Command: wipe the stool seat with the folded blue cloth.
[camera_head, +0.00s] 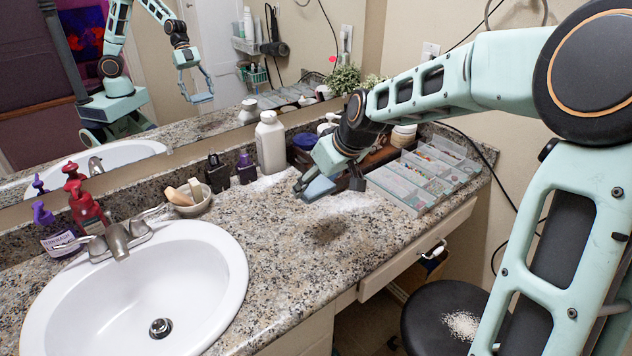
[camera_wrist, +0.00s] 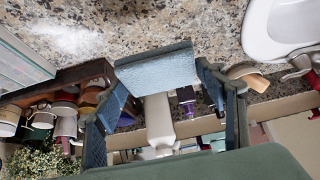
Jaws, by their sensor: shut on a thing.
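The folded blue cloth (camera_head: 318,188) is in my gripper (camera_head: 329,181), low over the back part of the granite counter; I cannot tell whether it touches the counter. In the wrist view the cloth (camera_wrist: 158,70) spans between the two fingers of my gripper (camera_wrist: 160,88), which are shut on it. The stool has a round dark seat (camera_head: 422,312) at the lower right, below the counter, with a patch of white powder (camera_head: 461,325) on it. My own arm hides the stool's right side. My gripper is well above and away from the seat.
White powder (camera_head: 350,203) also lies on the counter (camera_head: 285,255). A white bottle (camera_head: 271,143), dark small bottles, a compartmented clear tray (camera_head: 420,180) and a wooden rack with cups stand around the cloth. The sink (camera_head: 140,290) is left. An open drawer front (camera_head: 415,250) is above the stool.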

